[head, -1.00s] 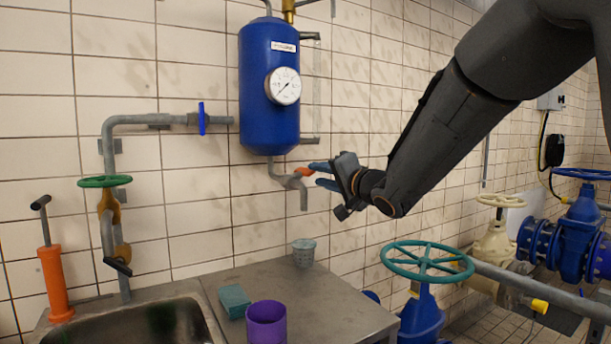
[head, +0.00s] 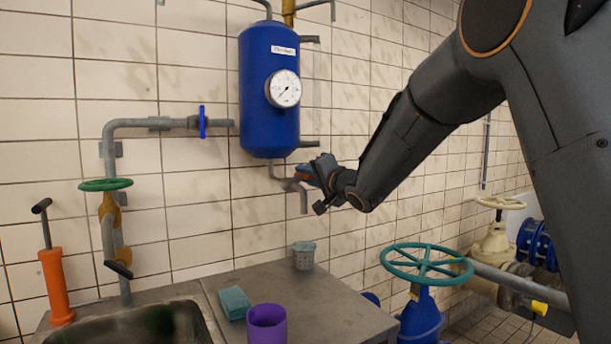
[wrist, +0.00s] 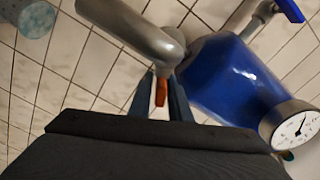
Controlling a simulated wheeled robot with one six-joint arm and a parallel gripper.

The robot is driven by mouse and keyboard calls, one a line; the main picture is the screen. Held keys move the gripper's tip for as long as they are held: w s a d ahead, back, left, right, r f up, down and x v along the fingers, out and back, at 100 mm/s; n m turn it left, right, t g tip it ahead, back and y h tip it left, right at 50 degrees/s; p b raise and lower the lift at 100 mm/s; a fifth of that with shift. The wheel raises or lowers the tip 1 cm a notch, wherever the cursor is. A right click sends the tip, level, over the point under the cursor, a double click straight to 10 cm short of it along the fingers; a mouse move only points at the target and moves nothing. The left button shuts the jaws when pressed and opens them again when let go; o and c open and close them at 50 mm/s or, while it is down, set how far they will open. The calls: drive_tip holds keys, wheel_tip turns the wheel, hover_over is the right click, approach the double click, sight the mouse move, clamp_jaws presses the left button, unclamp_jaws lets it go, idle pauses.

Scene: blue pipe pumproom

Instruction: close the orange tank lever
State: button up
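The blue tank (head: 268,95) with a white dial hangs on the tiled wall. A grey outlet pipe with a downturned spout (head: 303,200) runs below it. The small orange tank lever (wrist: 161,91) is on that pipe; in the head view my gripper partly hides it. My gripper (head: 308,175) is at the lever, coming from the right. In the wrist view, the two blue fingers of my gripper (wrist: 160,97) stand on either side of the lever, apart, with a narrow gap visible beside it. I cannot tell whether either finger touches it.
Below is a metal counter (head: 335,305) with a grey cup (head: 303,256), a teal sponge (head: 234,302) and a purple cup (head: 266,325). A sink (head: 100,330) and an orange pump (head: 55,285) are at left. A teal handwheel (head: 426,262) stands at right.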

clamp_jaws()
